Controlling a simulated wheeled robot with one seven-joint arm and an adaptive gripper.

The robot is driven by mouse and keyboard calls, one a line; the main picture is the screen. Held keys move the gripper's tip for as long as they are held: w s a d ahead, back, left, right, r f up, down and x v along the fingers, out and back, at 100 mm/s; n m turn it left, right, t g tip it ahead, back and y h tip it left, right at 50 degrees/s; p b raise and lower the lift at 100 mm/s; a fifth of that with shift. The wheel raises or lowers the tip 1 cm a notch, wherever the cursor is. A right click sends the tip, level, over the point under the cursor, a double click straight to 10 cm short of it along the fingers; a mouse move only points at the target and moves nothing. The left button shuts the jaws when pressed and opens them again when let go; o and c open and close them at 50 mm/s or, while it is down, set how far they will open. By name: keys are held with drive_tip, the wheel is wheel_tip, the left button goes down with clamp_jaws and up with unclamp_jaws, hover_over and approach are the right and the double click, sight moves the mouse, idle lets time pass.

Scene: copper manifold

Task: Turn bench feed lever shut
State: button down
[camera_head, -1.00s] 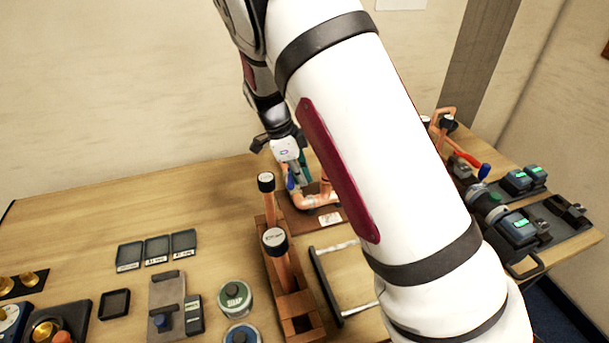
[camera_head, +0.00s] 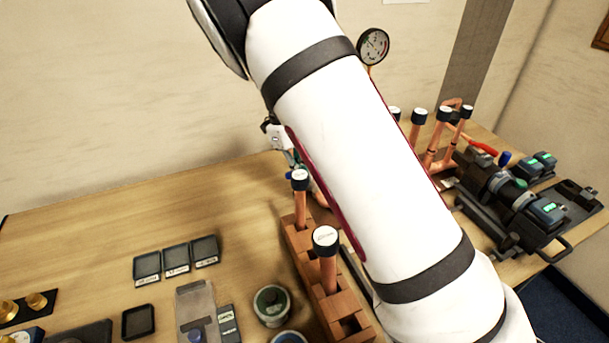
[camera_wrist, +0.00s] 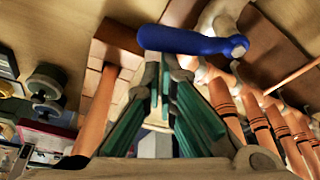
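A lever with a blue grip (camera_wrist: 195,40) lies across the top of the wrist view, just at my fingertips. I cannot tell whether they touch it. My gripper (camera_wrist: 164,62) has green-padded fingers whose tips are together, with nothing seen between them. In the head view my gripper (camera_head: 288,158) is small, beside the copper pipework behind the rack, and mostly hidden by my arm. A bit of blue shows just under it, partly covered by a black-capped tube. Most of the pipework there is hidden.
A wooden rack (camera_head: 318,275) with black-capped copper tubes stands in front of my gripper. A pressure gauge (camera_head: 373,46) rises behind my arm. At right are a red lever (camera_head: 480,147) and a black tool (camera_head: 500,205).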

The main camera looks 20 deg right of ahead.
drive_tip(key=shift+w+a+b, duration=0.45)
drive_tip(key=shift+w+a, duration=0.2)
drive_tip(key=shift+w, duration=0.2)
drive_tip(key=shift+w+a, duration=0.2)
drive_tip(key=shift+w, duration=0.05)
